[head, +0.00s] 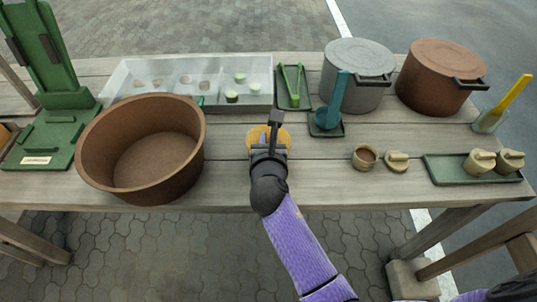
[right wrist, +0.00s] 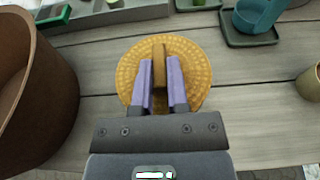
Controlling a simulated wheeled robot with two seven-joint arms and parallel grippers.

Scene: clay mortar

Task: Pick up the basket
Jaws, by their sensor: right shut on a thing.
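The basket (right wrist: 193,57) is a round, yellow-orange woven piece with a brown upright handle (right wrist: 159,66). In the head view the basket (head: 284,137) shows only in part, at the middle of the table behind my right gripper (head: 273,132). In the right wrist view my right gripper (right wrist: 160,90) has its two purple fingers on either side of the handle, shut on it. The gripper hides the near part of the basket. I cannot tell whether the basket touches the table. My left gripper is not in view.
A large brown pot (head: 195,155) stands close on the left. Behind are a clear-walled bin (head: 262,87), a green tray with tongs (head: 293,87) and a blue ladle (head: 332,105). Lidded pots (head: 355,75) and small clay cups (head: 364,157) stand right. Bare planks (head: 325,180) lie right of the basket.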

